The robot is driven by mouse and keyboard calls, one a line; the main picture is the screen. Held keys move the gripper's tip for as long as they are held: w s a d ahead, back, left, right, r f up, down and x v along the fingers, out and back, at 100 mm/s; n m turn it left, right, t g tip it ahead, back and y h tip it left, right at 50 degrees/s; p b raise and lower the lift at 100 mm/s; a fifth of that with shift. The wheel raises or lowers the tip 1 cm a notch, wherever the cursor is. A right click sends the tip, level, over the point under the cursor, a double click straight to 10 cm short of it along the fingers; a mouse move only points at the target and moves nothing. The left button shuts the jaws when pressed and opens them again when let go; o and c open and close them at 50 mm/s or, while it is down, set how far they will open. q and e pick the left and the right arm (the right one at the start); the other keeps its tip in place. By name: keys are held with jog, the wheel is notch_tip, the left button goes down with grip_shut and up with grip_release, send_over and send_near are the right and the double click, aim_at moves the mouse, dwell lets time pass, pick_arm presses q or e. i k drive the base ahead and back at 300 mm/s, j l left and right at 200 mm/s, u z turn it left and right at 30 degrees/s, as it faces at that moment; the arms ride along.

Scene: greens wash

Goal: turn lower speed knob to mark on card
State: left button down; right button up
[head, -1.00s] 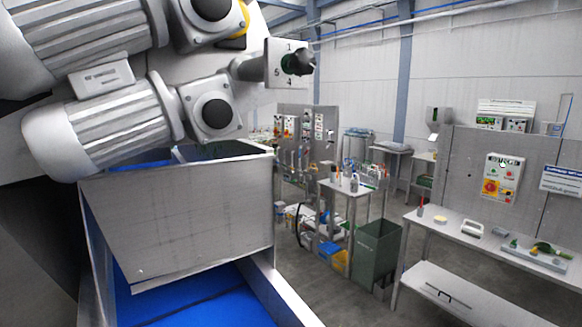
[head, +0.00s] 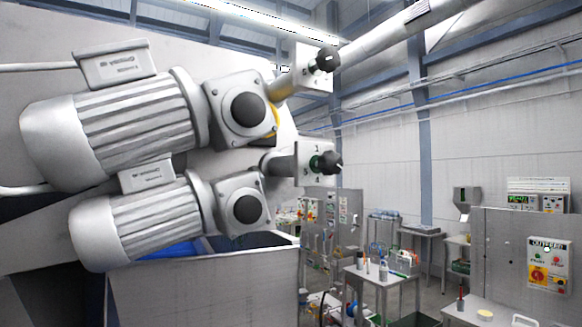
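Two black speed knobs stand out from numbered plates beside the motors. The lower speed knob (head: 327,162) sits on the lower plate (head: 303,165), where a 1 and a 4 can be read. The upper knob (head: 326,60) sits on the upper plate (head: 303,73). The knob's exact pointer setting is too small to tell. No card with a mark can be made out for certain. Neither of my grippers is in view.
Two grey motors, an upper (head: 115,115) and a lower (head: 140,220), fill the left, above a steel tank (head: 205,290). A bench (head: 470,308) and a control panel (head: 548,265) stand at the right. Open room lies right of the knobs.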

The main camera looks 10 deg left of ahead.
aim_at(330, 162)
jog(key=i+l+z, duration=0.2)
jog(key=l, duration=0.3)
jog(key=i+l+z, duration=0.2)
jog(key=l, duration=0.3)
jog(key=i+l+z, duration=0.15)
jog(key=l, duration=0.35)
jog(key=i+l+z, duration=0.2)
jog(key=l, duration=0.25)
jog(key=i+l+z, duration=0.35)
jog(key=i, duration=0.25)
jog(key=i+l+z, duration=0.15)
jog(key=i+l, duration=0.2)
